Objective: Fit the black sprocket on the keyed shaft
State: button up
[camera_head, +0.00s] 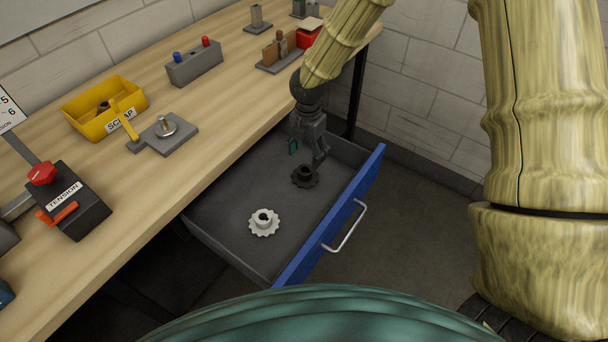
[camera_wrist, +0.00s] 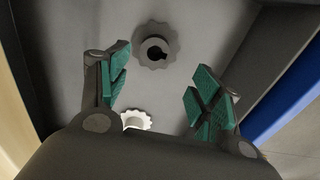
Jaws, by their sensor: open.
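The black sprocket (camera_head: 305,176) lies flat in the open drawer (camera_head: 222,222), hub and bore facing up. In the wrist view the black sprocket (camera_wrist: 155,46) shows a keyway notch in its bore, and it lies beyond my fingertips. My gripper (camera_head: 307,147) is inside the drawer space, above and close to the black sprocket, fingers pointing down. Its green-padded fingers (camera_wrist: 160,92) are apart with nothing between them. A short metal shaft (camera_head: 166,126) stands upright on a grey plate on the bench; its key is too small to tell.
A white sprocket (camera_head: 264,222) lies nearer in the drawer. The drawer has a blue front (camera_head: 335,216) and raised walls. On the wooden bench are a yellow scrap bin (camera_head: 76,109), a tension block (camera_head: 68,204) and a two-button box (camera_head: 195,66).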

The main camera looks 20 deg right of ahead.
aim_at(306, 169)
jog(key=shift+f, duration=2)
jog(key=shift+w+a+f+p, duration=0.15)
jog(key=shift+f+p, duration=0.1)
jog(key=shift+f, duration=0.65)
jog(key=shift+w+d+f+p, duration=0.15)
jog(key=shift+f+p, duration=0.15)
jog(key=shift+f, duration=0.55)
jog(key=shift+w+a+f+p, duration=0.15)
jog(key=shift+f+p, duration=0.1)
jog(key=shift+f, duration=0.65)
jog(key=c, duration=1.2)
